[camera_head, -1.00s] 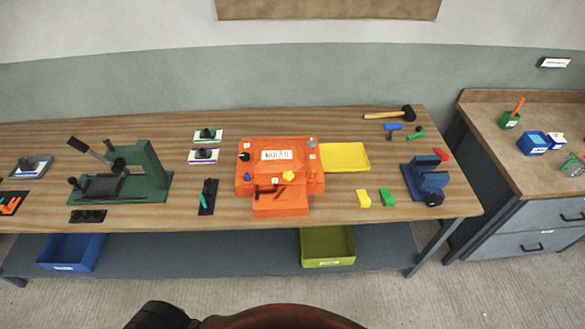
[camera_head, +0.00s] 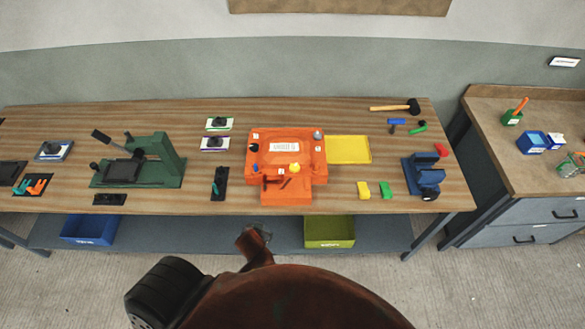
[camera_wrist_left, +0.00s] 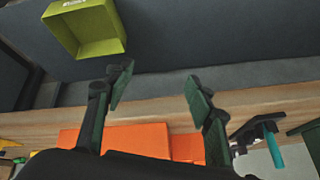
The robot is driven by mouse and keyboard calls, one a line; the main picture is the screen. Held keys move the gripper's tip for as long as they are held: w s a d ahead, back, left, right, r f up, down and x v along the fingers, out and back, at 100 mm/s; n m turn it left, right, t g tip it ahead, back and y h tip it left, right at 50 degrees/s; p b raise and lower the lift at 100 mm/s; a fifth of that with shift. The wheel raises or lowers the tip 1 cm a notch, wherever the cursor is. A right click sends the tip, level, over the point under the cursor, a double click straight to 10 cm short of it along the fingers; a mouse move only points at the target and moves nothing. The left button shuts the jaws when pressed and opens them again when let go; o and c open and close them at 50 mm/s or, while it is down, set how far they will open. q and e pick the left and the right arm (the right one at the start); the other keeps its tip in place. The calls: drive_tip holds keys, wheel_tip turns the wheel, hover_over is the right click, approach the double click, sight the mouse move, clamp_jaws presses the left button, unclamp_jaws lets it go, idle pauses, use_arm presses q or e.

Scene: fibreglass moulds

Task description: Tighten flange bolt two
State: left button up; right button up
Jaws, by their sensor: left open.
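The orange mould (camera_head: 286,190) sits on the bench with a white label on top and small fittings in black, grey, white and yellow at its corners. I cannot tell which fitting is flange bolt two. In the left wrist view the mould (camera_wrist_left: 140,137) lies beyond the fingers, partly hidden by the gripper body. My right gripper is not in view.
A green press (camera_head: 160,160) stands at left and a blue vise (camera_head: 423,177) at right. A yellow tray (camera_head: 348,150) lies beside the mould. Blue (camera_head: 90,229) and olive (camera_head: 330,232) bins sit on the lower shelf.

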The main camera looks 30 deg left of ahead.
use_arm(q)
wheel_tip(320, 180, up, 8)
drive_tip(key=w+t+y+p, duration=0.1)
drive_tip(key=w, duration=0.1)
drive_tip(key=n+t, duration=0.2)
drive_tip(key=t, duration=0.4)
approach(293, 170)
drive_tip(key=shift+p+x, duration=0.45)
drive_tip(key=shift+x, duration=0.4)
drive_tip(key=p+x, duration=0.1)
drive_tip(key=x, duration=0.6)
drive_tip(key=shift+w, duration=0.15)
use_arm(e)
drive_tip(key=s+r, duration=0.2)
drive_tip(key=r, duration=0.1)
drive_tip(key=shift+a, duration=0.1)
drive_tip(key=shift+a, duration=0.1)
